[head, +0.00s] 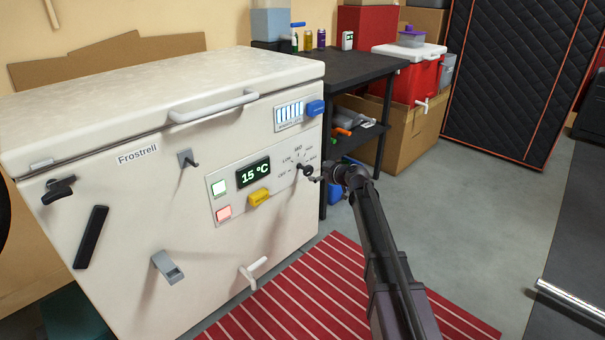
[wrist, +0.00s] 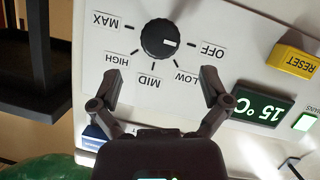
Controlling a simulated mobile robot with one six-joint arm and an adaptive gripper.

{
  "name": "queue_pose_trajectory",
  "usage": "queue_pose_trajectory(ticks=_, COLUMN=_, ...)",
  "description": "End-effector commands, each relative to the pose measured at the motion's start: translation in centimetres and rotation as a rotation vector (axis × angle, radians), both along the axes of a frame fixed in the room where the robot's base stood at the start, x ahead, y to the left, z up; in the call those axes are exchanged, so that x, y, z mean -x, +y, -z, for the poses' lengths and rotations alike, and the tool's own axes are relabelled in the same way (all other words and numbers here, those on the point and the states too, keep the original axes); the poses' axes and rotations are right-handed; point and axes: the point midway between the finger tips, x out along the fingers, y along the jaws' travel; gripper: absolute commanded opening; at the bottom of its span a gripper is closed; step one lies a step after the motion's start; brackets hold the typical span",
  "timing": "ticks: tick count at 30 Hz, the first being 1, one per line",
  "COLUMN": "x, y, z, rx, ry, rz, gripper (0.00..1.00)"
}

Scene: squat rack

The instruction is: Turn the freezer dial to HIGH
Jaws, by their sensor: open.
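The freezer dial (wrist: 160,38) is a round black knob on the white panel, with a white mark pointing to the OFF side. The labels OFF (wrist: 213,50), LOW (wrist: 186,77), MID (wrist: 150,82), HIGH (wrist: 116,60) and MAX (wrist: 104,20) surround it, upside down in the wrist view. In the head view the dial (head: 307,169) is at the right end of the freezer's (head: 130,220) front panel. My gripper (wrist: 158,82) is open, its fingers spread wide and apart from the dial. In the head view my gripper (head: 324,179) is just right of the dial.
A green-lit display (head: 253,173) reads 15 °C, with a yellow RESET button (head: 259,197) below it. A blue part (head: 315,107) juts out above the panel. A dark workbench (head: 350,66) stands right of the freezer. A striped red mat (head: 320,300) covers the floor in front.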

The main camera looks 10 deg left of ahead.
Motion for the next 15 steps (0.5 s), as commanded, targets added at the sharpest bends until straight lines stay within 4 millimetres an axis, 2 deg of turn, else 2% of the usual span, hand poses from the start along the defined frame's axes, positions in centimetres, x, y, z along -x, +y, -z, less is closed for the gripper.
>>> queue_pose_trajectory(ticks=1, x=-0.8, y=0.7, z=0.6, rx=0.001, ry=0.000, rz=-0.002, gripper=0.97)
queue_pose_trajectory(ticks=6, x=-2.6, y=2.3, z=1.6, rx=0.000, ry=0.000, rz=0.000, gripper=0.97)
queue_pose_trajectory(ticks=15, x=-4.6, y=4.5, z=2.6, rx=0.000, ry=0.000, rz=0.000, gripper=0.97)
